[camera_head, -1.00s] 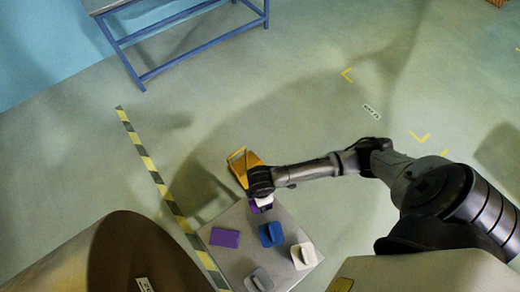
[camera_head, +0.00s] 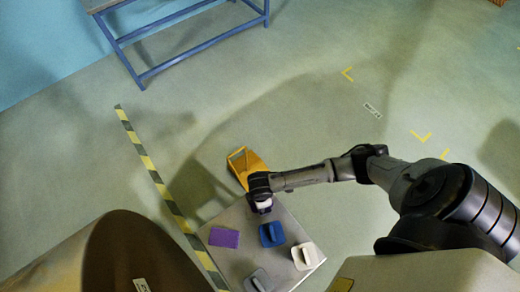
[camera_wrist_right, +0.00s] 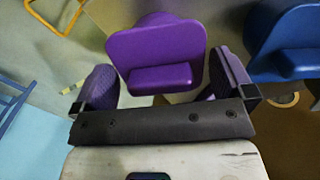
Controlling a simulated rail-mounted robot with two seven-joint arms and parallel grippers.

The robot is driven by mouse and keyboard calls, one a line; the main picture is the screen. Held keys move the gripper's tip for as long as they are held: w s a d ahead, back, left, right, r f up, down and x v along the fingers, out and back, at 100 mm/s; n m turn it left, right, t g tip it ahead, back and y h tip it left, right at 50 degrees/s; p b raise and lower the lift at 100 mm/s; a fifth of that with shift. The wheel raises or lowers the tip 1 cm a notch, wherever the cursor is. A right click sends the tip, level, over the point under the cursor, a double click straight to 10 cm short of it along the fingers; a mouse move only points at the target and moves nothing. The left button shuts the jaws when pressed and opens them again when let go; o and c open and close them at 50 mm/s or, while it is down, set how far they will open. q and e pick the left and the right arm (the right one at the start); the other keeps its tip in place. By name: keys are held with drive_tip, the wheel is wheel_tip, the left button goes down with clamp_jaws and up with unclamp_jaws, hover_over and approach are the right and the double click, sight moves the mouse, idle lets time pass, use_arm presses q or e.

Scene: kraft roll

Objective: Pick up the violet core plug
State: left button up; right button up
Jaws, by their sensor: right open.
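The violet core plug (camera_wrist_right: 155,45) shows in the right wrist view as a rounded violet plate with a raised bar handle (camera_wrist_right: 160,78). My right gripper (camera_wrist_right: 163,74) is open, one finger on each side of the handle, with gaps between the fingers and the handle. My left gripper is not in view.
A blue plug (camera_head: 271,234) is close beside the gripper. A large brown roll (camera_head: 125,250) is at left.

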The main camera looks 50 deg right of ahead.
drive_tip(key=c, duration=0.9)
drive_tip(key=shift+c, duration=0.2)
